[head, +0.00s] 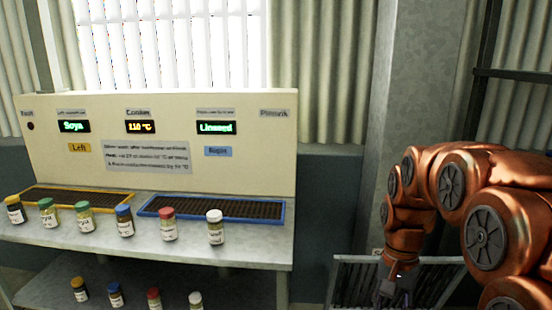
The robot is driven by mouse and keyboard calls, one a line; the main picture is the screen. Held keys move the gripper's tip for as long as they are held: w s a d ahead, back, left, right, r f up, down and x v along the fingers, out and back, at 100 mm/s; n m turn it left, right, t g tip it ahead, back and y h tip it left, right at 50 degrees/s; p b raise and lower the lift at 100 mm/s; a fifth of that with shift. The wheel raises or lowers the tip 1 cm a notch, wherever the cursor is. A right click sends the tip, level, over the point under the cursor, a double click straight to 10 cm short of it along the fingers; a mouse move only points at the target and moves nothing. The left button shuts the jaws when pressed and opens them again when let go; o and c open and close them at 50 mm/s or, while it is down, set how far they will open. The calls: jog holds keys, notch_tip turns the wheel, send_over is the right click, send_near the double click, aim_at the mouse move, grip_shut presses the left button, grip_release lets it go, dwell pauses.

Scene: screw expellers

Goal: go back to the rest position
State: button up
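My copper-coloured arm is folded at the right of the head view. My gripper (388,291) points down at its lower end, to the right of the bench and in front of a grey slatted frame. It is small and dark here, and I cannot tell if its fingers are open or shut. I see nothing clearly held in it.
Several jars, such as the white-lidded jar (215,228), stand on the bench (262,246) before a yellow-framed tray (70,197) and a blue-framed tray (225,208). More jars stand on the lower shelf (235,286). A panel (262,150) reads Soya, 110 °C, Linseed. A grey pillar rises behind my arm.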

jog(key=s+a+f+n+b, duration=0.1)
jog(key=s+a+f+n, duration=0.1)
jog(key=s, duration=0.6)
jog(key=s+a+f+n+b, duration=0.1)
jog(key=s+f+n, duration=0.15)
jog(key=s, duration=0.55)
jog(key=s+a+f+n+b, duration=0.1)
jog(key=s+a+f+n, duration=0.1)
jog(key=s, duration=0.6)
notch_tip(320, 180, up, 17)
jog(key=p, duration=1.6)
jog(key=shift+w, duration=0.45)
